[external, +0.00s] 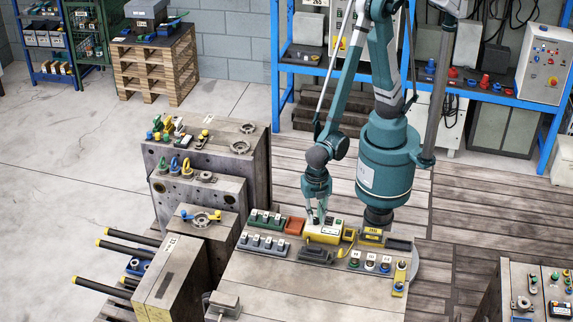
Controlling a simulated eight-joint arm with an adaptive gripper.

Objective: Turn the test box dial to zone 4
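A yellow box with a pale top (323,235), which looks like the test box, stands at the back of the workbench. My gripper (319,221) points down over the left part of its top, with the fingertips at or just above the surface. The fingers look close together, but whether they are open or shut on something is too small to tell. The dial is not distinguishable; my fingers may cover it. The zone markings cannot be read. A small green patch shows on the box top right of my fingers.
Left of the box are a red-brown tray (294,226) and grey connector blocks (263,245). Right are a yellow handheld meter (349,235) and several round knobs (370,263). A black block (316,256) lies in front. Steel moulds (205,165) stand left.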

